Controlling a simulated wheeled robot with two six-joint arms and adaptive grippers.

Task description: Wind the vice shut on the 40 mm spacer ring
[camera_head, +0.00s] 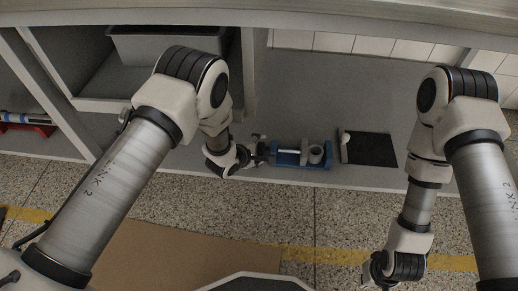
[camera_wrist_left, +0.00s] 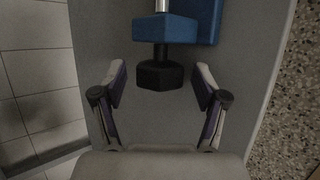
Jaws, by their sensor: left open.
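The blue vice (camera_head: 300,166) lies on the grey shelf in the head view, with a bright screw rod (camera_head: 288,151) along it. A grey spacer ring (camera_head: 316,154) stands at its right part; I cannot tell whether the jaws touch it. My left gripper (camera_head: 257,151) is at the vice's left end. In the left wrist view its open fingers (camera_wrist_left: 160,82) stand on either side of a black hexagonal knob (camera_wrist_left: 160,75), with gaps on both sides. The vice's blue end block (camera_wrist_left: 165,28) is beyond the knob. My right gripper (camera_head: 376,271) is low at the right, its jaws unclear.
A black mat (camera_head: 372,150) lies right of the vice, with a small pale knobbed piece (camera_head: 345,142) at its left edge. A grey bin (camera_head: 135,45) stands in the shelf at back left. A red holder (camera_head: 30,126) is at far left. The shelf behind the vice is clear.

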